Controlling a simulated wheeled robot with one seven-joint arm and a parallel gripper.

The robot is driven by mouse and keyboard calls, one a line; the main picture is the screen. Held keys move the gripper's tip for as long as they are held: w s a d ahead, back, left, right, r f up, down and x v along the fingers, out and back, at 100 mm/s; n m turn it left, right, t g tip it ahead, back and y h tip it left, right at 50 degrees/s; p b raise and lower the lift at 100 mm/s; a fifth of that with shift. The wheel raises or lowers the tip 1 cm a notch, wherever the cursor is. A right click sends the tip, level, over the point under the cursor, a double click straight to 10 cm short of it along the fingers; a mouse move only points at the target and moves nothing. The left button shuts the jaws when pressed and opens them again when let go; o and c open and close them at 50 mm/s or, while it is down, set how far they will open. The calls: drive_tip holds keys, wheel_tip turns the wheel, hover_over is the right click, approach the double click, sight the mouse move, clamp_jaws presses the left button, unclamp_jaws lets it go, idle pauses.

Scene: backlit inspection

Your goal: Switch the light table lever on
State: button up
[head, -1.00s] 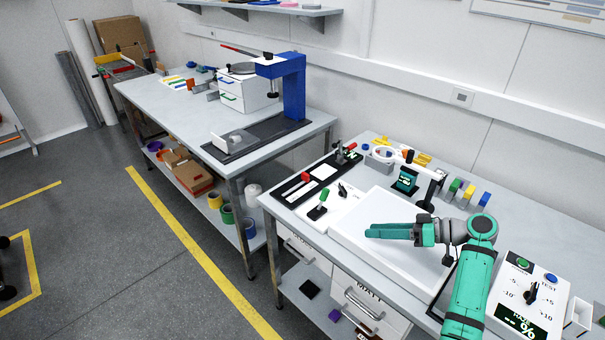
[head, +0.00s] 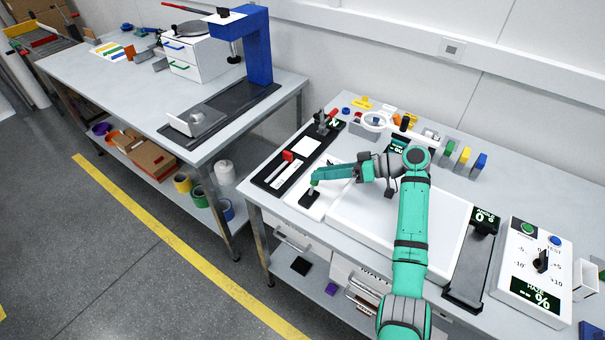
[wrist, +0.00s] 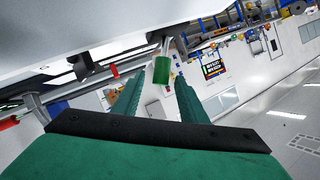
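The light table (head: 440,228) is a white flat panel on the right bench; whether it is lit cannot be told. Its lever stands on a black base (head: 309,198) on a white plate at the panel's left end. My gripper (head: 316,178) is at the lever's top and mostly hides the handle in the head view. In the wrist view the lever's green handle (wrist: 162,70) shows near the fingertips, in line with the gap. My gripper (wrist: 160,84) is open, a finger on either side of that gap. Contact with the handle cannot be told.
A black strip with a red-handled lever (head: 287,157) lies left of the light table lever. A dial box (head: 535,268) stands at the right. The aisle floor at left is clear.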

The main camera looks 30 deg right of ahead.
drive_tip(key=shift+x, duration=3.15)
clamp_jaws()
